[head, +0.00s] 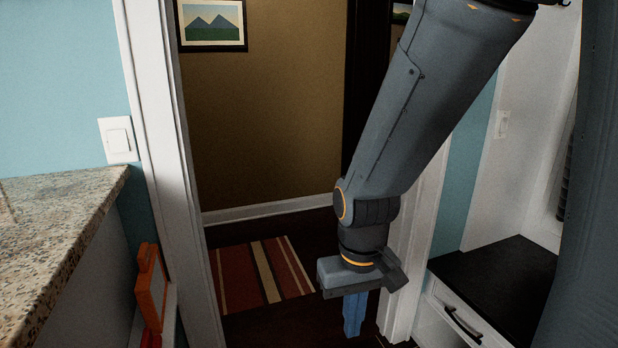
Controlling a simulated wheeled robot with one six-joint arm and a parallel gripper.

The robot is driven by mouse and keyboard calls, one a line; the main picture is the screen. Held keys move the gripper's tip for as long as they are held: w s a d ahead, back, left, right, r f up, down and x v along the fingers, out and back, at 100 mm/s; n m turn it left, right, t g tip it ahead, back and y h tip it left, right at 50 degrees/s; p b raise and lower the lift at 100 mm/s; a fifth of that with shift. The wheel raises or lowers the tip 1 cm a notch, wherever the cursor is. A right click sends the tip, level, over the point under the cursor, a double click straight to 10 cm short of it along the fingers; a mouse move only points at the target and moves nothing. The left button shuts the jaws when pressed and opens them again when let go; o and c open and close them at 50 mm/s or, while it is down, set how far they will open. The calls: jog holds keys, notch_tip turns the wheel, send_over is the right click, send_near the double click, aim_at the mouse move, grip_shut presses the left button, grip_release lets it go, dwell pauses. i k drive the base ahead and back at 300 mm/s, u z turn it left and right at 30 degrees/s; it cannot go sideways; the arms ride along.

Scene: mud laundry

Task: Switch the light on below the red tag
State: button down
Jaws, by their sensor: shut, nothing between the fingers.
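A white light switch (118,139) is on the blue wall at the left, just above the granite counter and beside the door frame. A second white plate, which looks like a switch (502,124), is on the pale wall at the right, behind my arm. I see no red tag near either one. My gripper (353,314) hangs pointing down in the doorway, with its blue fingers together and empty. It is apart from both switches, lower than each and between them in the picture.
A granite counter (60,215) fills the left side. An orange object (151,288) stands below its end. A white door frame (165,150) borders the doorway, with a striped rug (262,275) on the floor beyond. A dark-topped bench (500,280) stands at the right.

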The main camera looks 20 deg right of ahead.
aim_at(503, 122)
jog(key=z, duration=0.3)
jog(key=i, duration=1.25)
jog(key=z, duration=1.45)
jog(key=i, duration=0.85)
jog(key=z, duration=0.7)
